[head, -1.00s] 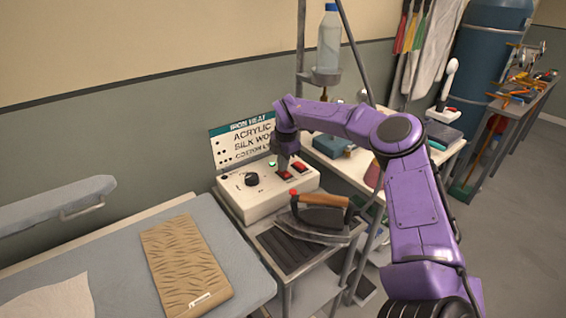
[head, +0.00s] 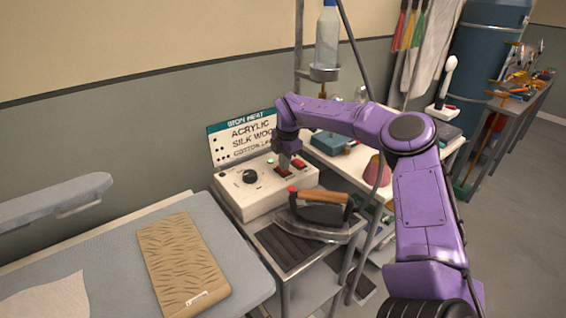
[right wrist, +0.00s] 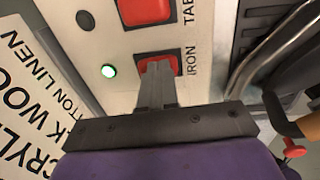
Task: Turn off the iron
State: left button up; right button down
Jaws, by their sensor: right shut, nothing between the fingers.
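The control box (head: 238,200) is white, with a black knob, a lit green lamp (right wrist: 108,71) and two red rocker switches. In the right wrist view my right gripper (right wrist: 157,68) is shut and empty, its tips over the red switch marked IRON (right wrist: 172,90). They look to be at or touching it; the exact contact is hard to tell. The other red switch, marked TABLE in part (right wrist: 146,11), is beside it. In the head view my right gripper (head: 284,164) points down at the box. The iron (head: 318,212), with a brown handle, rests on its stand. My left gripper is not in view.
A sign (head: 240,140) stands behind the box. The padded ironing table (head: 110,265) holds a folded tan cloth (head: 183,262). A bottle (head: 327,38) sits on a pole holder at the back. A side table (head: 345,170) stands to the right.

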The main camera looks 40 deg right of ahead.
aim_at(287, 173)
jog(key=shift+w+r, duration=0.1)
jog(key=shift+r, duration=0.35)
notch_tip(287, 173, up, 3)
jog(key=shift+r+p, duration=0.15)
jog(key=shift+p, duration=1)
notch_tip(287, 173, up, 10)
jog(key=s+b, duration=0.2)
jog(key=b, duration=0.1)
jog(key=shift+w, duration=0.1)
